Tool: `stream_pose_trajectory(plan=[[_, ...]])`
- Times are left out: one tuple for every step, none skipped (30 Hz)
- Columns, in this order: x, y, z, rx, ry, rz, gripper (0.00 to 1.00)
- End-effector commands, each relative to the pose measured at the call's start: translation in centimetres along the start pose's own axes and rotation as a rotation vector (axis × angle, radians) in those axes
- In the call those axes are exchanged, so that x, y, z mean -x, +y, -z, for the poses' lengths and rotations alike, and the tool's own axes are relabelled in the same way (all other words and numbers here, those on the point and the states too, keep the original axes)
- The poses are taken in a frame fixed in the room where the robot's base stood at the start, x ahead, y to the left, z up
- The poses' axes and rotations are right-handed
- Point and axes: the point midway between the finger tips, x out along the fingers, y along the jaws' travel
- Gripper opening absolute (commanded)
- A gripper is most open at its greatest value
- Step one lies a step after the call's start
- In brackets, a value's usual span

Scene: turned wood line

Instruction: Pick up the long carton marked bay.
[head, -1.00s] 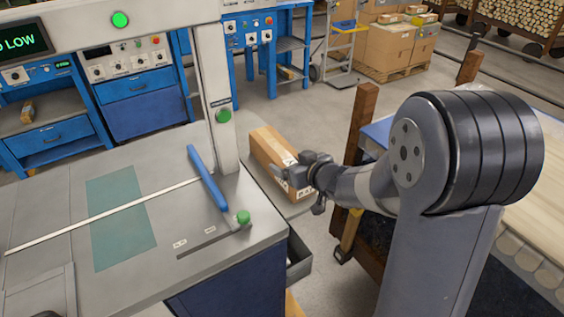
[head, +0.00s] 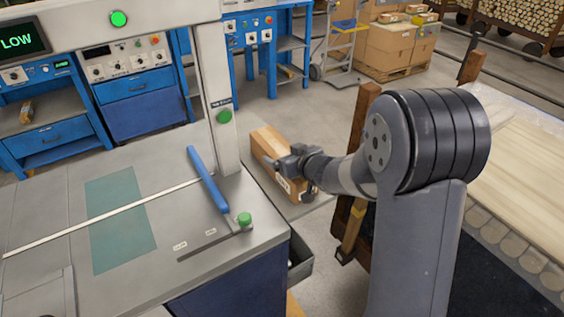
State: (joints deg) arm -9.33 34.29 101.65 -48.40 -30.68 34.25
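The long carton (head: 270,146) is a brown cardboard box with a pale tape strip along its top. It lies on a grey surface just right of the machine post, its long side running away from me. A white label with dark marks shows at its near end, too small to read. My gripper (head: 272,168) is at the near half of the carton, over or against its top. My wrist hides part of the carton's near right side. I cannot tell whether the fingers are apart or touch the carton.
A grey machine table (head: 100,215) with a blue lever (head: 208,180) and an upright post (head: 215,90) stands close left of the carton. A brown wooden post (head: 362,130) stands to the right near my arm. Open floor lies behind the carton.

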Motion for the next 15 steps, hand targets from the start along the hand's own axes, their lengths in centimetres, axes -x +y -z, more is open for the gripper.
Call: stream_pose_trajectory(plan=[[0.01, 0.01, 0.00, 0.000, 0.000, 0.000, 0.86], [0.02, 0.01, 0.00, 0.000, 0.000, 0.000, 0.83], [0.02, 0.01, 0.00, 0.000, 0.000, 0.000, 0.80], [0.02, 0.01, 0.00, 0.000, 0.000, 0.000, 0.78], [0.02, 0.01, 0.00, 0.000, 0.000, 0.000, 0.75], [0.02, 0.01, 0.00, 0.000, 0.000, 0.000, 0.72], [0.03, 0.01, 0.00, 0.000, 0.000, 0.000, 0.70], [0.03, 0.01, 0.00, 0.000, 0.000, 0.000, 0.67], [0.03, 0.01, 0.00, 0.000, 0.000, 0.000, 0.64], [0.03, 0.01, 0.00, 0.000, 0.000, 0.000, 0.61], [0.03, 0.01, 0.00, 0.000, 0.000, 0.000, 0.59], [0.03, 0.01, 0.00, 0.000, 0.000, 0.000, 0.56], [0.03, 0.01, 0.00, 0.000, 0.000, 0.000, 0.53], [0.03, 0.01, 0.00, 0.000, 0.000, 0.000, 0.51], [0.03, 0.01, 0.00, 0.000, 0.000, 0.000, 0.47]])
